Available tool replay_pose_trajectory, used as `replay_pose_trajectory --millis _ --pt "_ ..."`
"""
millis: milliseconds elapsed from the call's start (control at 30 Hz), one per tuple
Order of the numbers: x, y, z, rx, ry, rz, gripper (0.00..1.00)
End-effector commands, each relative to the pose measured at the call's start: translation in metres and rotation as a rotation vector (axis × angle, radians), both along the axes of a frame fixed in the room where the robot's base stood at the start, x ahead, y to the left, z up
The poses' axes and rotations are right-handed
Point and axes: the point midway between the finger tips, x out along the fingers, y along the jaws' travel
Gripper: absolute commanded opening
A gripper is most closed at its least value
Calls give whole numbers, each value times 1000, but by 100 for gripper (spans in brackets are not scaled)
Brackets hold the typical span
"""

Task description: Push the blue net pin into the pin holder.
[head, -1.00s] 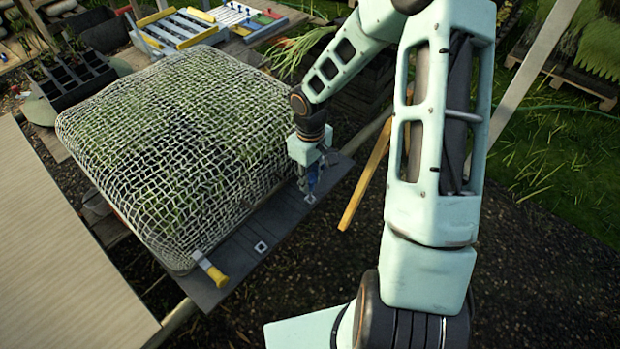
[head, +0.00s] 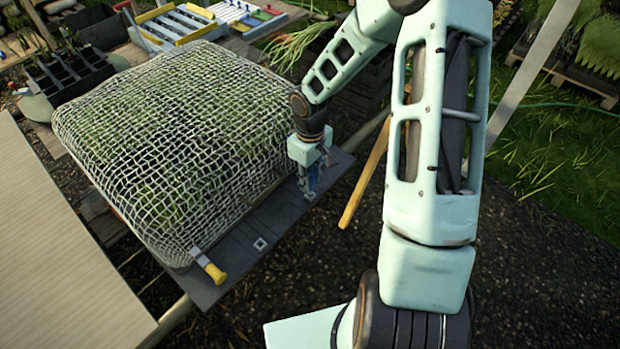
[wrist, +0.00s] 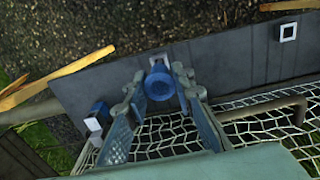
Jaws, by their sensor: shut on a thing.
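My gripper (head: 308,173) is shut on the blue net pin (wrist: 159,83), which stands between its two fingers above the grey board (head: 240,262). In the head view the pin (head: 314,178) is largely hidden by the fingers. A white square pin holder (head: 310,196) on the board is just below the pin's lower end. The white net (head: 175,145) lies over green plants beside the board.
Another white square holder (head: 260,244) is empty on the board. A yellow-handled pin (head: 215,272) stands at the board's near end. In the wrist view, another blue piece (wrist: 98,110) is near the left end. A wooden bar (head: 364,185) is right of the board.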

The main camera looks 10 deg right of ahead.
Motion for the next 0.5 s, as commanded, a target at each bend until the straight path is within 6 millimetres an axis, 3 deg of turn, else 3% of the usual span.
replay_pose_trajectory --millis 500 --pt "0 0 -14 0 0 1 5"
